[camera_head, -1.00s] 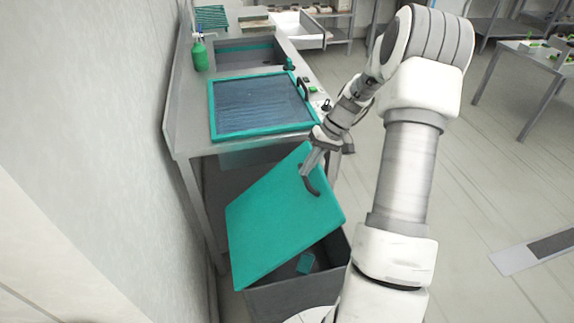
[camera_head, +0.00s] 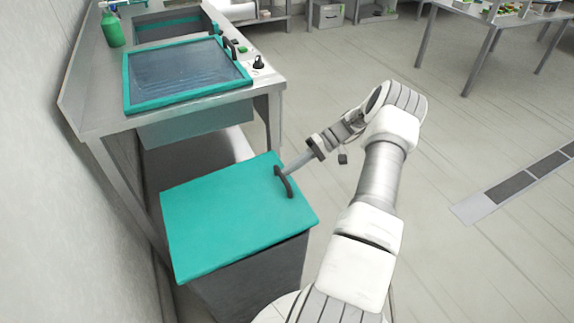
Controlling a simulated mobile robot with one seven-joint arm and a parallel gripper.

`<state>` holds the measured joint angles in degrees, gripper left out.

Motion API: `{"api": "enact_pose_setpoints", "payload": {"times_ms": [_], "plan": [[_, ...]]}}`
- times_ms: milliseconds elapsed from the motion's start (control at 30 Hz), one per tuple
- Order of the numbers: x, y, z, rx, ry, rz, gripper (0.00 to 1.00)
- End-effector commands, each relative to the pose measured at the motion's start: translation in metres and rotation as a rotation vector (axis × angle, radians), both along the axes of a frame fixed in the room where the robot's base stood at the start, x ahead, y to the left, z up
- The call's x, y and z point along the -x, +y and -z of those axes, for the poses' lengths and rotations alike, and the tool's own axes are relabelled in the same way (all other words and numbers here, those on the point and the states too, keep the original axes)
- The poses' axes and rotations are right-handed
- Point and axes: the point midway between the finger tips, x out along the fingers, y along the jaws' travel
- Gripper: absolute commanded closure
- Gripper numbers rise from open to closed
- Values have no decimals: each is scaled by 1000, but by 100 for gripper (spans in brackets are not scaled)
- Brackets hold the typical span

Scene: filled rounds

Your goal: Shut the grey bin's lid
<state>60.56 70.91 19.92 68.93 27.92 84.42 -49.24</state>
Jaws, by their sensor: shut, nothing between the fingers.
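The grey bin (camera_head: 262,281) stands on the floor at the lower middle. Its teal lid (camera_head: 225,215) lies over the top, looking flat or nearly so, with only a dark line between lid and wall at the front edge. A dark curved handle (camera_head: 287,187) is on the lid's right side. My gripper (camera_head: 284,176) is shut at the handle, its tip touching or very close to it. The fingertips are small here, and exact contact is hard to tell. The bin's inside is hidden by the lid.
A steel counter (camera_head: 99,115) stands behind the bin, with a teal-framed panel (camera_head: 185,72), a sink and a green bottle (camera_head: 112,29). A wall runs along the left. The floor (camera_head: 470,130) to the right is open, with a dark grate (camera_head: 512,188).

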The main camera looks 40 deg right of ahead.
Motion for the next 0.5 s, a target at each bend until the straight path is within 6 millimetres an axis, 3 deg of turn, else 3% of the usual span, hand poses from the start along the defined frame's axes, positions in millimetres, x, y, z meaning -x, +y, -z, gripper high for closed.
{"api": "enact_pose_setpoints", "payload": {"times_ms": [33,200,500], "plan": [[0,-1,13,2,-1,-2,100],[1,-4,31,3,1,-2,100],[1,-6,42,5,2,-2,100]]}}
